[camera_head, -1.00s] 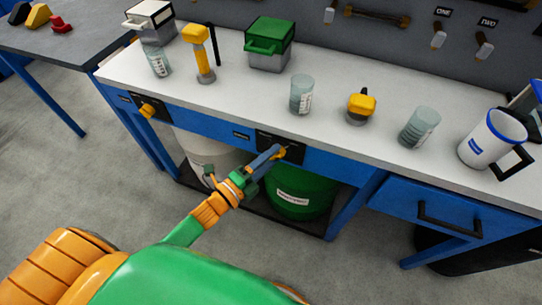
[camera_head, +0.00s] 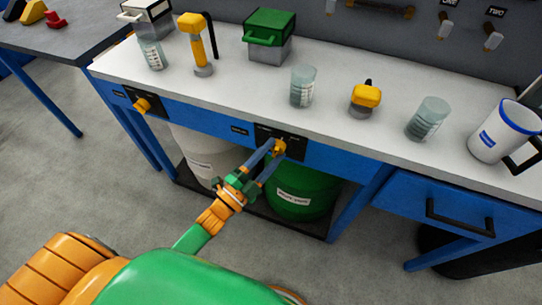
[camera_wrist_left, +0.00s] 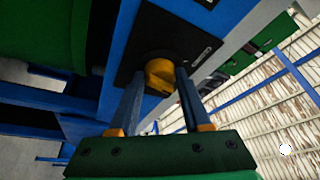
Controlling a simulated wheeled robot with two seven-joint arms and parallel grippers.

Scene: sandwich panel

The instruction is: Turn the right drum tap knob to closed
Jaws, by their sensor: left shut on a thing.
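The right drum tap knob (camera_head: 280,148) is yellow and sits on a black panel (camera_head: 297,150) on the bench's blue front, above the green drum (camera_head: 305,185). In the left wrist view the knob (camera_wrist_left: 160,74) lies between the two fingers, against its black panel (camera_wrist_left: 150,50). My left gripper (camera_head: 273,151) is shut on the knob, one finger on each side. The panel's small markings are too small to read. My right gripper is not in view.
A second yellow knob (camera_head: 142,105) is on the left panel, above a pale drum (camera_head: 205,155). Beakers, a green-lidded box (camera_head: 268,38) and a white mug (camera_head: 500,135) stand on the white benchtop (camera_head: 235,90). A blue drawer (camera_head: 400,205) is at the right.

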